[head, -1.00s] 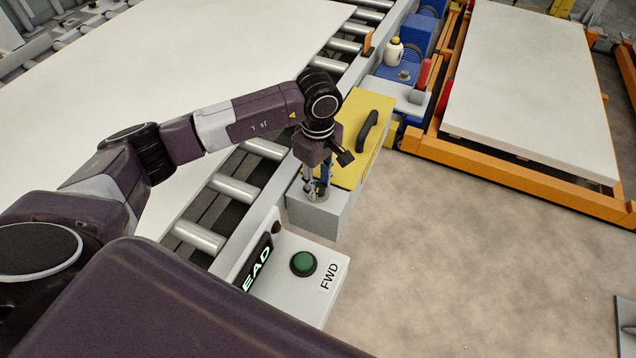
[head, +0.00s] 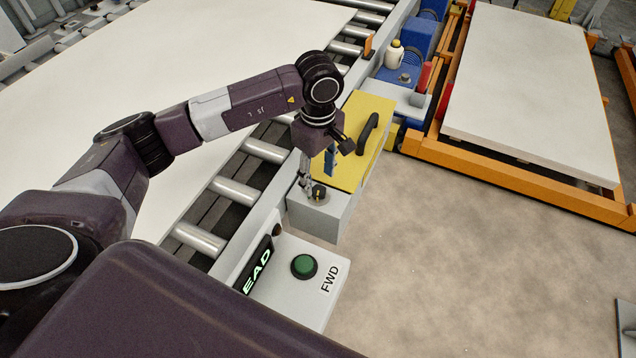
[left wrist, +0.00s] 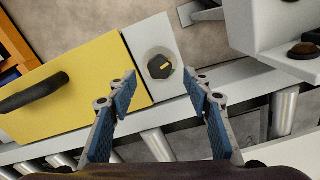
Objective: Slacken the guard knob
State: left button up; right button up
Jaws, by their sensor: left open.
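The guard knob (head: 319,193) is a small black knob with a yellow mark, on a grey block (head: 312,214) at the near end of the yellow guard (head: 366,112). In the left wrist view the knob (left wrist: 160,66) shows in full on a pale round plate. My left gripper (head: 317,178) is just above the knob. In the left wrist view its blue-padded fingers (left wrist: 159,79) are spread apart, with nothing between them, and the knob lies just beyond the gap between the tips. The right gripper is not in view.
The guard has a black handle (head: 367,133). A control box with a green button (head: 304,266) marked FWD stands just nearer. A roller conveyor (head: 237,190) with a large pale board (head: 120,75) runs along the left.

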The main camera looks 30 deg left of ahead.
aim_at(318, 189)
pick_arm(q)
notch_tip(318, 189, up, 8)
dwell(0.7)
